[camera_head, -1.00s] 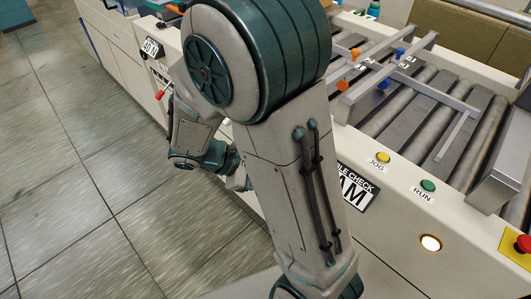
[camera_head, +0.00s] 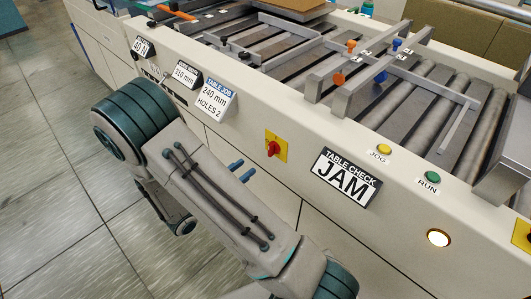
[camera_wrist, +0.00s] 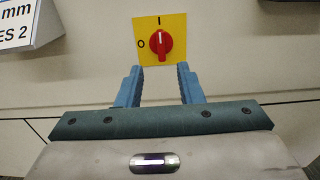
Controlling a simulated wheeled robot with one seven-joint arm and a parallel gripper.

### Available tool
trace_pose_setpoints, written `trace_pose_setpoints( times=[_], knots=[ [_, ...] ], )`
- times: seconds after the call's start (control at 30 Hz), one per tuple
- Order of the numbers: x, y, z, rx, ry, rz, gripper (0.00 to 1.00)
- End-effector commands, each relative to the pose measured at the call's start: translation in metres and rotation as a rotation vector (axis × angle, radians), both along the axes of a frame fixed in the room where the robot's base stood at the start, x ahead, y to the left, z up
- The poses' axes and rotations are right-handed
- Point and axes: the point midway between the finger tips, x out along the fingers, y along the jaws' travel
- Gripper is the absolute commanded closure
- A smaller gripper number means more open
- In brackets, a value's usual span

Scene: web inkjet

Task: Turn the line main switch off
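The line main switch (camera_head: 272,147) is a red rotary knob on a yellow plate on the cream front panel of the machine. In the wrist view the switch (camera_wrist: 161,43) is straight ahead, and its white mark points up at "I"; "O" is at its left. My gripper (camera_wrist: 159,72) is open and empty, with its two blue fingers apart and the knob just beyond and between their tips in the picture. In the head view my gripper (camera_head: 246,168) is to the lower left of the switch, apart from the panel.
A "JAM" sign (camera_head: 346,179) is right of the switch, with the yellow JOG button (camera_head: 384,149) and green RUN button (camera_head: 433,177) beyond. A "240 mm" card (camera_head: 215,98) sticks out at left. A red emergency stop (camera_head: 529,238) is far right.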

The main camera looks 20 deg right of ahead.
Motion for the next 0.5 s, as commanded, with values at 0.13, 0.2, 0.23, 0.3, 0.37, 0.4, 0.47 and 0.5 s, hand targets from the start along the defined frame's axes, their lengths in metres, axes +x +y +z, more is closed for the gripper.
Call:
trace_pose_setpoints(
  times=[0.13, 0.2, 0.23, 0.3, 0.37, 0.4, 0.47, 0.5],
  knots=[
    [0.012, -0.032, 0.000, 0.000, 0.000, -0.006, 0.66],
    [0.017, -0.046, 0.000, -0.001, 0.000, -0.006, 0.66],
    [0.019, -0.051, 0.000, -0.001, 0.000, -0.006, 0.66],
    [0.024, -0.062, 0.000, 0.001, 0.001, -0.005, 0.66],
    [0.027, -0.070, 0.000, 0.000, 0.000, -0.004, 0.66],
    [0.029, -0.074, 0.000, 0.000, 0.000, -0.004, 0.66],
    [0.032, -0.079, 0.000, 0.000, 0.000, -0.002, 0.66],
    [0.033, -0.082, 0.000, 0.001, 0.000, -0.002, 0.66]
  ],
)
